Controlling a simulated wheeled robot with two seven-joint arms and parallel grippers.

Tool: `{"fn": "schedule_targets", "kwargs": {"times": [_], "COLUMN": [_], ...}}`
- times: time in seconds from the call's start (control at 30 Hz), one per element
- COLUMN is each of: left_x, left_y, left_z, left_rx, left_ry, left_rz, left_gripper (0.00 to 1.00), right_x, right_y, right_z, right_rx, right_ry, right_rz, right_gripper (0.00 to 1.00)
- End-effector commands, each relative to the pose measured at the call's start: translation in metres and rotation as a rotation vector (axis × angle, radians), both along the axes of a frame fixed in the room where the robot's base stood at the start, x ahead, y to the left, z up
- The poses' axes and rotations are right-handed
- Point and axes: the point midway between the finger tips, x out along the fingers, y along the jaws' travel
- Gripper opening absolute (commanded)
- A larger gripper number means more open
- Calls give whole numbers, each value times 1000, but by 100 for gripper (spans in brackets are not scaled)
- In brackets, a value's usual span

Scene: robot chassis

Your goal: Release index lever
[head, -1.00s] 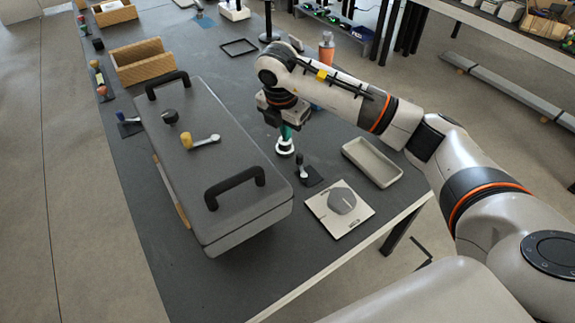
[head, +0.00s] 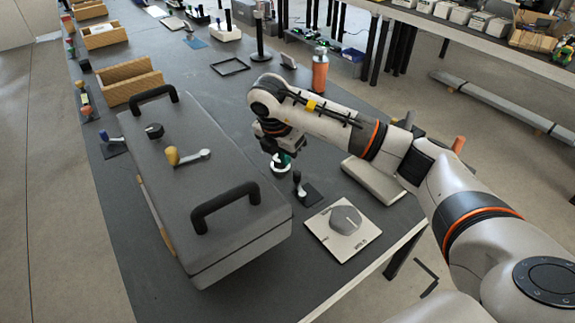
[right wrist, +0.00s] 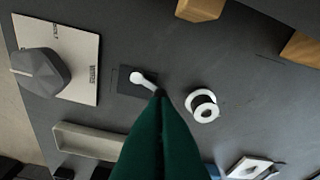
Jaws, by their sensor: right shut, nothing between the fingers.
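A small lever (head: 298,182) with a dark upright handle stands on a dark square plate (head: 312,196) in the head view. In the right wrist view the lever (right wrist: 143,81) is pale and lies across its plate (right wrist: 126,84), just beyond the fingertips. My right gripper (head: 284,158) is shut and empty, with green fingers pointing down behind the lever. In the right wrist view its fingertips (right wrist: 160,95) overlap the lever's end; contact cannot be told. My left gripper is not in view.
A white ringed part (head: 280,168) stands beside the right gripper. A white plate with a grey dial (head: 345,219) is in front and a shallow grey tray (head: 372,181) is right. The large grey case (head: 230,240) has two black handles.

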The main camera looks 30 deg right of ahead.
Motion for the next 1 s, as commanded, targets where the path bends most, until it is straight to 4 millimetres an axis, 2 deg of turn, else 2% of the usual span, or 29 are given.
{"fn": "schedule_targets", "kwargs": {"times": [0.3,0.5,0.7,1.0], "left_x": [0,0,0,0], "left_y": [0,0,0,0], "left_z": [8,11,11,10], "left_rx": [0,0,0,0], "left_ry": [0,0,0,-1], "left_rz": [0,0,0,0], "left_gripper": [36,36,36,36], "right_x": [4,8,8,9], "right_y": [-13,-18,-20,-20], "right_z": [-55,-80,-88,-88], "right_rx": [-1,-1,0,0], "right_ry": [5,2,0,0], "right_rz": [-1,0,1,0], "right_gripper": [0,0,0,0]}}
